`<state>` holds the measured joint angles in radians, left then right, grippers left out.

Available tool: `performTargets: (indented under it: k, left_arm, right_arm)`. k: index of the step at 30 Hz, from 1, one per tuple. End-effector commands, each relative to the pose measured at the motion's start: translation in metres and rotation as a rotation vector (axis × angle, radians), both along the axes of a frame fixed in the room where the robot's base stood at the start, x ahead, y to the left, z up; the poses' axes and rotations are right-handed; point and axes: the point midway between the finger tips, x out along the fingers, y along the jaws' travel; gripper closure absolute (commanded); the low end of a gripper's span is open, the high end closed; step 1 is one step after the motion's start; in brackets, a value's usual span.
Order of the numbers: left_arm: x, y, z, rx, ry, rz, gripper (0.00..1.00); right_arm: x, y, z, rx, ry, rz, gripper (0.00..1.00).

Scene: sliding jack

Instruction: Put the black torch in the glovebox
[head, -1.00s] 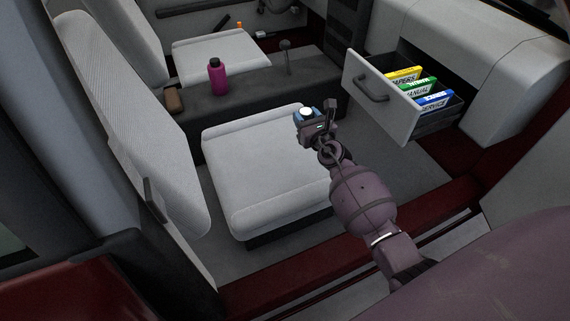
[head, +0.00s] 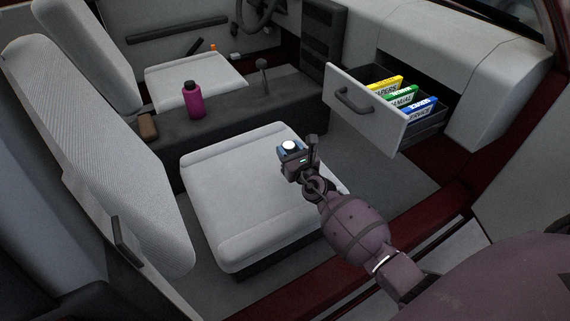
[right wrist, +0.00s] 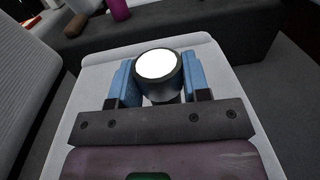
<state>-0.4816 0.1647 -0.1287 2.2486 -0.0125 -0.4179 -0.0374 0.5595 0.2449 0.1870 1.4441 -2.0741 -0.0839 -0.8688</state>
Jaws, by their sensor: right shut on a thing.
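My right gripper (head: 290,148) is above the front edge of the near seat cushion. In the right wrist view its blue fingers (right wrist: 163,83) are shut on the black torch (right wrist: 160,88), which has a dark round body and a bright white lens. In the head view only the torch's white end (head: 290,145) shows clearly. The glovebox (head: 375,112) is pulled open like a drawer, to the right of and beyond the gripper. It holds yellow, green and blue folders (head: 403,97). My left gripper is not in view.
The near seat (head: 240,195) lies under the gripper. A magenta bottle (head: 193,101) and a brown item (head: 148,126) are on the dark console (head: 225,113); a gear lever (head: 263,70) stands there too. The glovebox front has a dark handle (head: 354,100). Floor space lies between seat and glovebox.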

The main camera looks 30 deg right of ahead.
Motion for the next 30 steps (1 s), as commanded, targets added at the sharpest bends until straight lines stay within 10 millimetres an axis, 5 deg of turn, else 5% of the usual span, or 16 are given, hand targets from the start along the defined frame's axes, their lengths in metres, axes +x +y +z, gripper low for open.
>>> performTargets:
  k: [12, 27, 28, 30]
  left_arm:
    - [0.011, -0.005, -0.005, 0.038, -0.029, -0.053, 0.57]
    - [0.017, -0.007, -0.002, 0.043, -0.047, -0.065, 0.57]
    - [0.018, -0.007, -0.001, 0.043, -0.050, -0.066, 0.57]
    - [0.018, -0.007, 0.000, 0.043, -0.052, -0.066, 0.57]
  right_arm:
    - [-0.001, 0.000, -0.049, -0.003, 0.003, 0.001, 0.83]
    - [0.001, 0.000, -0.050, -0.001, -0.005, 0.001, 0.83]
    - [0.001, 0.000, -0.050, -0.001, -0.005, 0.001, 0.54]
    - [0.001, 0.000, -0.049, 0.000, -0.006, 0.001, 0.43]
